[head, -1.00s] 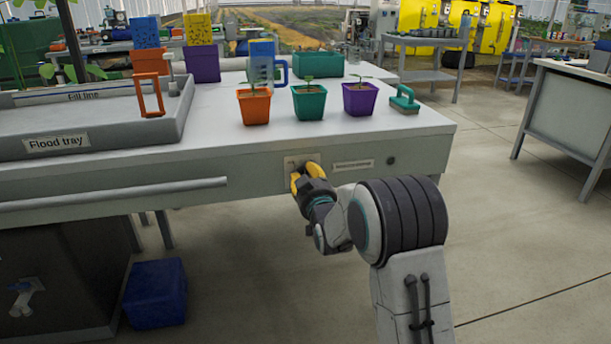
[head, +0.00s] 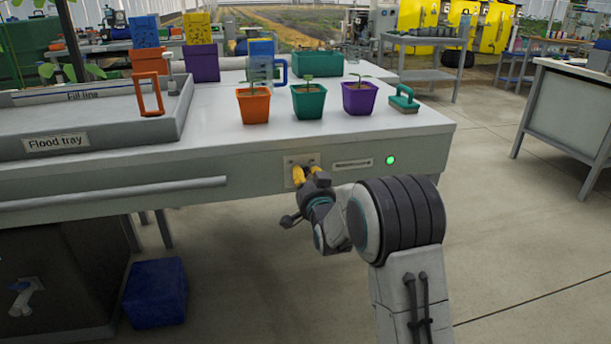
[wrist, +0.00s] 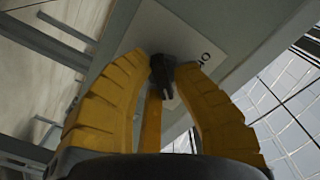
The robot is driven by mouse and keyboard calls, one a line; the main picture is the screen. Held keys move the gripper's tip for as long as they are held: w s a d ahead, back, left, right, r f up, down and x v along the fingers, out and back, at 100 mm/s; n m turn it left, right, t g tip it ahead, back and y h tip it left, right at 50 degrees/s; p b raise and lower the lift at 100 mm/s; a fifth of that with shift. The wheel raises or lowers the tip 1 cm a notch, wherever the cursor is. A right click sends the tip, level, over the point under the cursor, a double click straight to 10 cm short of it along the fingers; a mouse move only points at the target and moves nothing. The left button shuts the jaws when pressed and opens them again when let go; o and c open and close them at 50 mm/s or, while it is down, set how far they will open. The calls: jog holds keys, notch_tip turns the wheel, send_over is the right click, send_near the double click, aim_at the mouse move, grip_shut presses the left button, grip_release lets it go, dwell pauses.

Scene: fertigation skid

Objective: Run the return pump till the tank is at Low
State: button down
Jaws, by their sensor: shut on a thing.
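My gripper (head: 306,172) is at the switch plate (head: 289,173) on the bench's front face. Its yellow fingers are shut on a dark switch knob (wrist: 160,72), seen between them in the wrist view. A round mark (wrist: 205,57) shows on the plate beside the fingers. To the right of the plate are a small label (head: 352,163), too small to read, and a lit green lamp (head: 390,160). A dark tank-like box (head: 60,270) stands under the bench at left; I cannot read a level on it.
The flood tray (head: 60,143), with a fill line, sits on the bench at left. Potted seedlings in orange (head: 253,106), teal (head: 308,102) and purple (head: 358,99) pots stand above the switch. A blue bin (head: 155,293) is on the floor. The floor at right is clear.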

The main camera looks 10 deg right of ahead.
jog(key=shift+r+m, duration=0.1)
jog(key=shift+m, duration=0.3)
jog(key=c, duration=1.1)
grip_release()
jog(key=shift+w, duration=0.1)
jog(key=shift+s, duration=6)
